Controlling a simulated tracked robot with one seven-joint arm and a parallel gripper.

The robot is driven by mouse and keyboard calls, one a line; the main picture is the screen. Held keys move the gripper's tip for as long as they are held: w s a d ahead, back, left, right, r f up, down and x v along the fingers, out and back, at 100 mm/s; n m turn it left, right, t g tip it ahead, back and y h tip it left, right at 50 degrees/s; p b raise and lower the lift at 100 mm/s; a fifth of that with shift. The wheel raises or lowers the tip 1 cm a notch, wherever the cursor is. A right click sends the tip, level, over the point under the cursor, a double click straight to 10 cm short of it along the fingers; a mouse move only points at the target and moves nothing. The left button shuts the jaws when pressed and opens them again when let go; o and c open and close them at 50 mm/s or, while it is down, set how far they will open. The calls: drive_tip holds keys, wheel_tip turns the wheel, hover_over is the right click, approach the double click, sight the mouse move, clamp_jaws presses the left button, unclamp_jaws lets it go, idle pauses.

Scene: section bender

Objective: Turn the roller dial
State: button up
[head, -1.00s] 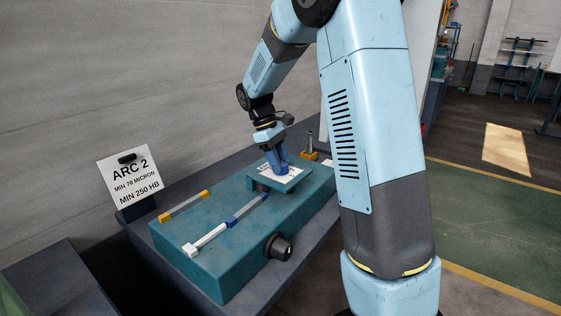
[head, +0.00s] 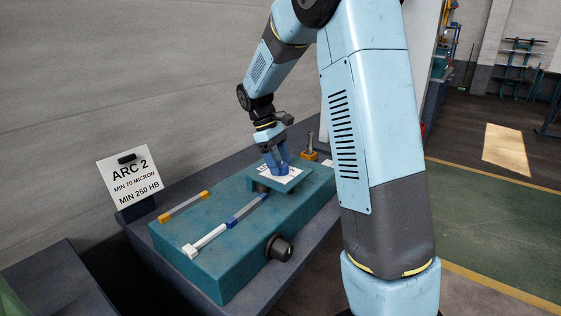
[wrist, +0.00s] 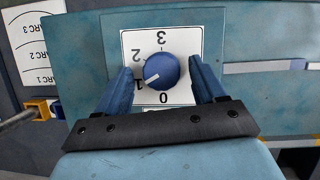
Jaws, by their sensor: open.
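The roller dial (wrist: 162,71) is a round blue knob with a white pointer mark, on a white plate (wrist: 187,40) numbered 0 to 3. In the wrist view its mark points to the lower left, close to the 1. My gripper (wrist: 161,75) is open, with one blue finger on each side of the knob and a gap visible at both sides. In the head view my gripper (head: 276,160) points down just above the dial (head: 281,169), which sits on the raised teal panel (head: 270,185) of the bender.
A sign (head: 128,175) reads ARC 2, MIN 70 MICRON, MIN 250 HB. A black knob (head: 280,249) sticks out of the bender's front. A white and blue bar (head: 210,239) and an orange-ended grey bar (head: 184,206) lie left. An ARC card (wrist: 30,45) shows in the wrist view.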

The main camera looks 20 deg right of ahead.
drive_tip(key=shift+r, duration=0.15)
drive_tip(key=v, duration=1.3)
drive_tip(key=shift+r, duration=0.25)
drive_tip(key=s+d+r+m+t+y, duration=0.1)
drive_tip(key=s+d+r+m+t, duration=0.15)
drive_tip(key=s, duration=0.65)
drive_tip(key=s+d+r+m+t+y, duration=0.1)
drive_tip(key=s+r+m+t, duration=0.15)
drive_tip(key=s, duration=0.55)
drive_tip(key=s+f+m+t, duration=0.2)
drive_tip(key=s, duration=0.5)
drive_tip(key=s+f+m+t+y, duration=0.1)
drive_tip(key=s+f+t, duration=0.1)
drive_tip(key=s, duration=0.6)
drive_tip(key=shift+s+d+f+m, duration=0.3)
drive_tip(key=shift+d+f+m, duration=0.05)
drive_tip(key=shift+d+m, duration=0.05)
